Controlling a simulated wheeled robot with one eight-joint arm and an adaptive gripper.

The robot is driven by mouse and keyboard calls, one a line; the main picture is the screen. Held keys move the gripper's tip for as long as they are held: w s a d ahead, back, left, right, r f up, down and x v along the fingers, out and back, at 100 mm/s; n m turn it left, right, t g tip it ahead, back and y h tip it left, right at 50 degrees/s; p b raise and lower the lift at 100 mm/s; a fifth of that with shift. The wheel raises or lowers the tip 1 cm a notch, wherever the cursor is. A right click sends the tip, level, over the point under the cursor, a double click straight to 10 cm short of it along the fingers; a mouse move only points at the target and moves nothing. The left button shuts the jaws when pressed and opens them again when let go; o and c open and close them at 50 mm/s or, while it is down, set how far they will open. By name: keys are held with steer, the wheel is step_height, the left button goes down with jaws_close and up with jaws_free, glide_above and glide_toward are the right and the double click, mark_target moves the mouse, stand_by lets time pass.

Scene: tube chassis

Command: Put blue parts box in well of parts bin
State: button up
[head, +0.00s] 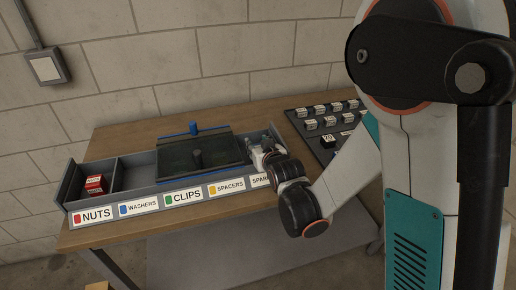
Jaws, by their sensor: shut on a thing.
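The grey parts bin (143,189) lies along the table, with labels for nuts, washers, clips, spacers and a partly covered one at the right end. A dark panel with blue edging and a knob (197,157) lies over its middle wells. The washers well (135,175) shows open at its left part. My gripper (257,148) is at the right end of the bin, over or in the last well. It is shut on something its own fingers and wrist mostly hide. I cannot clearly make out the blue parts box in this view.
A red box (95,184) sits in the nuts well. A dark board (316,145) with several small labelled pieces lies to the right of the bin, partly behind my arm. A blue post (193,128) stands at the panel's back edge. The wooden table (120,136) is bare behind the bin.

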steer(key=shift+f, duration=0.1)
steer(key=o, duration=1.1)
steer(key=shift+o, duration=0.2)
steer(key=shift+r, duration=0.3)
steer(key=p+v, duration=0.2)
steer(key=v, duration=1)
